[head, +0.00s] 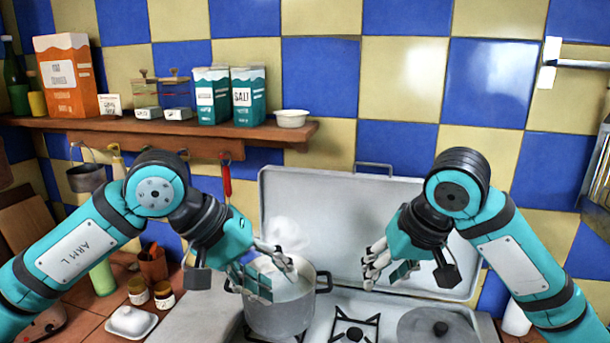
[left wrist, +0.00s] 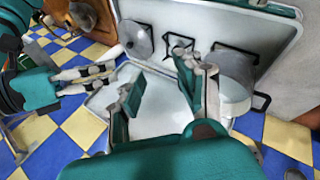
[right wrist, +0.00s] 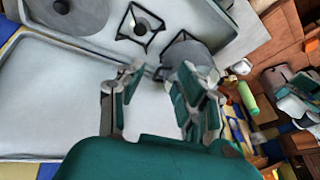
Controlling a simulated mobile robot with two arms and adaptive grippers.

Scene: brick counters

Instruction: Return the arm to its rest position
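My left gripper (head: 266,274) is in front of and over the rim of a grey pot (head: 280,318), its fingers apart with nothing between them. The left wrist view shows its two fingers (left wrist: 165,98) spread, with the pot (left wrist: 238,66) beyond. My right gripper (head: 384,264) hangs over the stove, right of the pot, in front of the raised stove cover (head: 345,215). Its fingers (right wrist: 158,98) are apart and empty in the right wrist view. Both arms are bent, with the grippers facing inward. The pot's inside is partly hidden by the left gripper.
The stove has a bare burner (head: 352,330) and a round grey lid (head: 437,328) to its right. A wall shelf (head: 150,126) holds boxes, jars and a white bowl (head: 291,118). Jars and a butter dish (head: 131,321) stand on the left counter. Pale steam (head: 288,234) rises above the pot.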

